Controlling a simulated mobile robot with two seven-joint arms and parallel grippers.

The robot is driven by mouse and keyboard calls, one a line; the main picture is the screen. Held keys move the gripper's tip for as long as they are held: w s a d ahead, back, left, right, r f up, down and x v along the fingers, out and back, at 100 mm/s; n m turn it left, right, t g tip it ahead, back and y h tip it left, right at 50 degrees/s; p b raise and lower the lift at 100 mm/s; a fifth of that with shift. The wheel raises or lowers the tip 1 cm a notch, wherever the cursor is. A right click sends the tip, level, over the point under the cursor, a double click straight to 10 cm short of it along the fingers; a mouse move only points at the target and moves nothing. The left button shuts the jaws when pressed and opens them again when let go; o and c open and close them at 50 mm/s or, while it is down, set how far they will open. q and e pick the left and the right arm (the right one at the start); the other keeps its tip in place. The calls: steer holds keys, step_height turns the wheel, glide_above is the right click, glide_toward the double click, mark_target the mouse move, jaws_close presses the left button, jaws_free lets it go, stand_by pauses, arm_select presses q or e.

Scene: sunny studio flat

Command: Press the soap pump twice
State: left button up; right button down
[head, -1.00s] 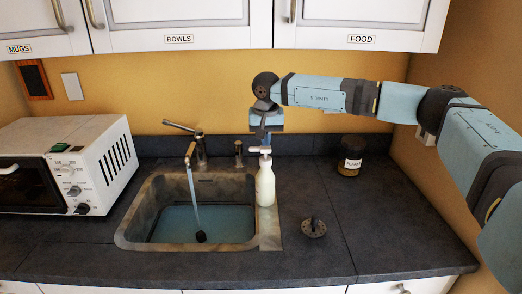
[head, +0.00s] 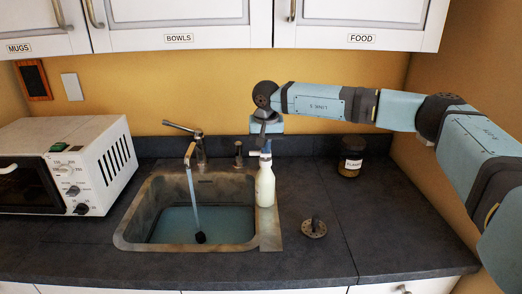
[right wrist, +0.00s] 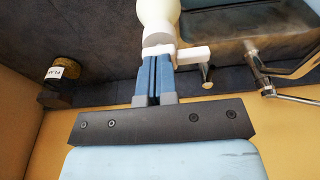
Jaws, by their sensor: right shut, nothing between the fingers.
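The white soap bottle (head: 265,188) stands upright on the sink's right rim. Its pump spout (head: 252,154) points left in the head view. My right gripper (head: 265,153) is directly above the bottle, pointing down, its fingers together and empty. In the right wrist view the bottle (right wrist: 158,10) is at the top edge, and the shut fingertips (right wrist: 157,56) meet or overlap the white pump head (right wrist: 185,56). The fingers hide part of the pump, so I cannot tell exactly how far it is pressed down. My left gripper is not in view.
The sink (head: 128,228) has water running from the faucet (head: 190,155). A dark strainer (head: 314,228) lies right of the bottle, and a dark labelled jar (head: 351,158) stands further back. A microwave (head: 98,168) is at the left. The front right counter is clear.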

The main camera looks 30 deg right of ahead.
steer(key=shift+f, duration=0.25)
steer(key=shift+r+p, duration=0.6)
steer(key=shift+r, duration=0.2)
step_height(320, 180, up, 2)
steer(key=shift+p, duration=0.7)
steer(key=shift+r+p, duration=0.9)
steer(key=shift+r, duration=0.5)
step_height(320, 180, up, 3)
steer(key=shift+f+p, duration=0.15)
steer(key=shift+p, duration=0.65)
steer(key=c, duration=1.8)
jaws_free()
